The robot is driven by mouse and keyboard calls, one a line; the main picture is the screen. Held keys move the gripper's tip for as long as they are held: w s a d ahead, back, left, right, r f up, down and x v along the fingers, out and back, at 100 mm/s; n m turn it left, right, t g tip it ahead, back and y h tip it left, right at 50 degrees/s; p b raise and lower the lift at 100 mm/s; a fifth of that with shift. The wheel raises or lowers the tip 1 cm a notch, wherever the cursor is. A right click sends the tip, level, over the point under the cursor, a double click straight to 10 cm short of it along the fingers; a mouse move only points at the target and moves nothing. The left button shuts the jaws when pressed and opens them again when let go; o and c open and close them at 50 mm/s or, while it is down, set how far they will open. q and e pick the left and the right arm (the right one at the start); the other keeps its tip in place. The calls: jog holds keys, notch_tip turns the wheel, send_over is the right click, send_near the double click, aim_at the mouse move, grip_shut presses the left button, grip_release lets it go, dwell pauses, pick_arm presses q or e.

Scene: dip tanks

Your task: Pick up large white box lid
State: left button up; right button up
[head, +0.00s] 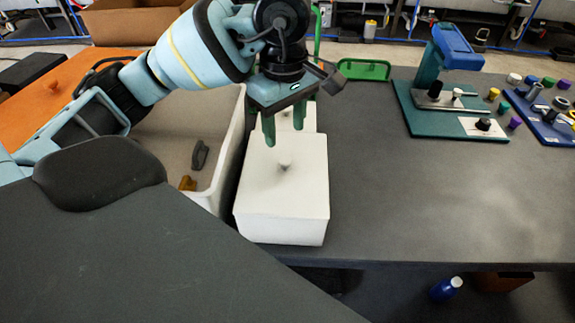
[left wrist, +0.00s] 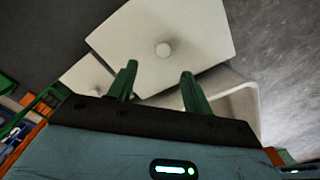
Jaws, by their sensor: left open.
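The large white box (head: 282,220) stands on the dark table with its flat white lid (head: 305,180) on top. A small round knob (head: 285,162) sits at the lid's middle. In the left wrist view the lid (left wrist: 190,30) and its knob (left wrist: 163,49) show ahead of the fingers. My left gripper (head: 284,136) points down over the back part of the lid, its green fingers apart and empty. The fingers (left wrist: 157,84) do not enclose the knob. My right gripper is not in view.
A smaller white box with a knob (head: 300,112) stands right behind the large one. A white open bin (head: 222,170) with a few small items is at its left. A green stand (head: 440,85) and several small pegs are at the right. The table's middle right is clear.

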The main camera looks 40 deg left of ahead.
aim_at(285, 160)
pick_arm(q)
notch_tip(285, 160, down, 2)
jog(key=shift+f, duration=0.1)
jog(key=shift+d+f, duration=0.1)
jog(key=shift+f, duration=0.2)
jog(key=shift+s+d+f, duration=0.1)
jog(key=shift+s+f, duration=0.05)
jog(key=shift+f, duration=1)
jog(key=shift+s+f, duration=0.15)
jog(key=shift+f, duration=0.95)
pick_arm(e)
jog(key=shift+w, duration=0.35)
